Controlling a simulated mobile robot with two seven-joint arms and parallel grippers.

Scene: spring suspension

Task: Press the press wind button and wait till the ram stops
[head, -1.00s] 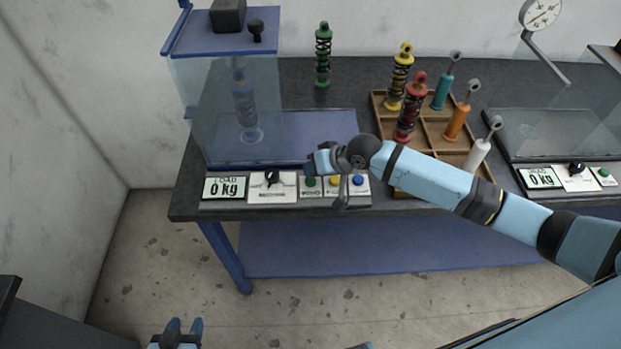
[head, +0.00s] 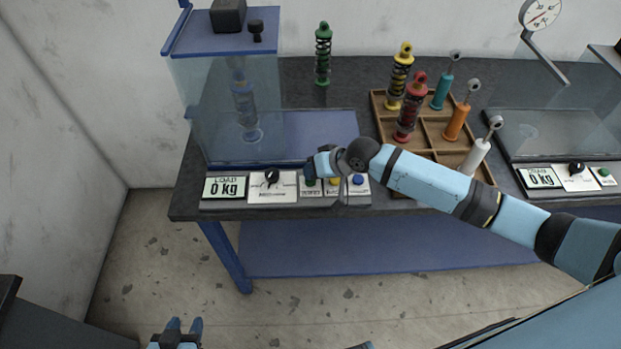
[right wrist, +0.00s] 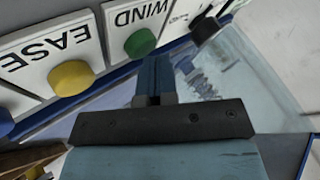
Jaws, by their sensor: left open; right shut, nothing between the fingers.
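The green WIND button (right wrist: 140,43) sits on a white label plate in the right wrist view. It also shows in the head view (head: 310,182) at the front edge of the left press. My right gripper (right wrist: 154,68) is shut and empty, its fingertips close beside the green button; I cannot tell whether they touch it. In the head view my right gripper (head: 311,170) is just above the button. The press (head: 215,110) has clear walls and a blue shock absorber (head: 244,105) inside. Its load display (head: 225,187) reads 0 kg. My left gripper (head: 181,332) is open, low over the floor.
A yellow EASE button (right wrist: 72,77) and a blue button (head: 358,180) stand beside the green one. A black knob (head: 271,177) is to its left. A wooden tray (head: 430,135) with shock absorbers and dampers is to the right. A green shock absorber (head: 323,55) stands behind.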

